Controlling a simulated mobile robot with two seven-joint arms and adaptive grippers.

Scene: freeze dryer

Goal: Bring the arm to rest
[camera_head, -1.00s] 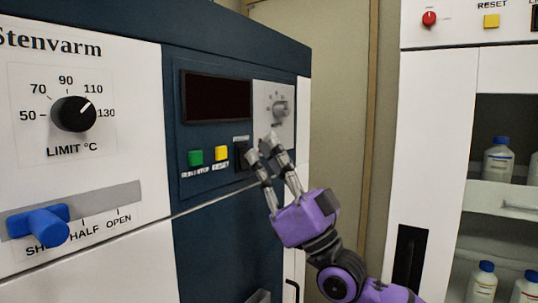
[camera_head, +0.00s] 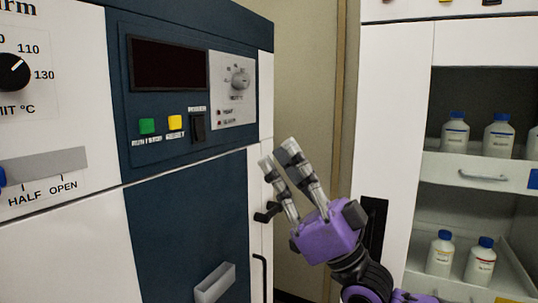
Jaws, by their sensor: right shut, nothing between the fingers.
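My right gripper (camera_head: 279,158) is in the middle of the camera_head view, with purple and black body and grey fingers pointing up and to the left. Its fingers are shut with nothing between them. It hangs in front of the white right edge of the dark blue machine, below and to the right of the control panel (camera_head: 164,98). It appears apart from the panel. My left gripper is not in view.
The panel has a dark display (camera_head: 167,64), a green button (camera_head: 147,126), a yellow button (camera_head: 175,122), a black switch (camera_head: 198,128) and a grey knob (camera_head: 240,78). A black handle (camera_head: 268,212) is beside my gripper. White bottles (camera_head: 455,134) stand in the open cabinet at right.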

